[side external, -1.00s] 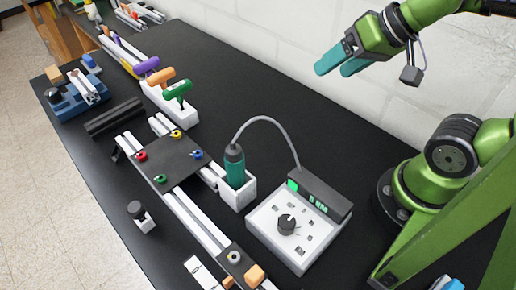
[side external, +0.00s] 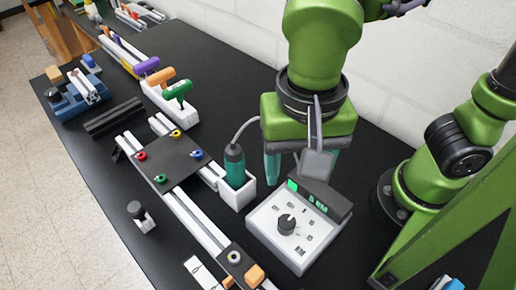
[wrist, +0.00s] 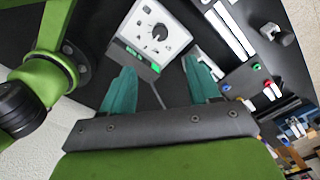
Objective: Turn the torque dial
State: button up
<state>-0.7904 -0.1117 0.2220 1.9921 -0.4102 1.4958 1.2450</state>
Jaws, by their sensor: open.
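The torque dial (side external: 286,223) is a dark round knob on the white sloping face of a control box (side external: 268,237). It also shows in the wrist view (wrist: 160,32), beyond my fingertips, with marks around it. The box has a dark display with green lit parts (side external: 318,203) along its back edge. My gripper (side external: 302,172) points down behind the box, above the bench, with its teal fingers apart and empty. In the wrist view, my gripper (wrist: 160,75) has its fingers on either side of the box's display end. The dial is apart from both fingers.
A teal screwdriver (side external: 235,167) stands in a white holder (side external: 237,195) left of the box, with a grey cable (side external: 246,124) attached. A dark plate (side external: 165,160) with coloured fasteners lies on white rails further left. Black bench surface is clear behind.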

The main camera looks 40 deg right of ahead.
aim_at(288, 222)
notch_tip(288, 222, down, 16)
jog(key=shift+f, duration=0.25)
dwell(0.3)
jog(key=c, duration=1)
jog(key=shift+c, duration=0.2)
jog(key=shift+n, duration=0.4)
jog(key=n, duration=0.6)
jog(key=shift+d, duration=0.1)
jog(key=n, duration=0.7)
jog(key=o, duration=1)
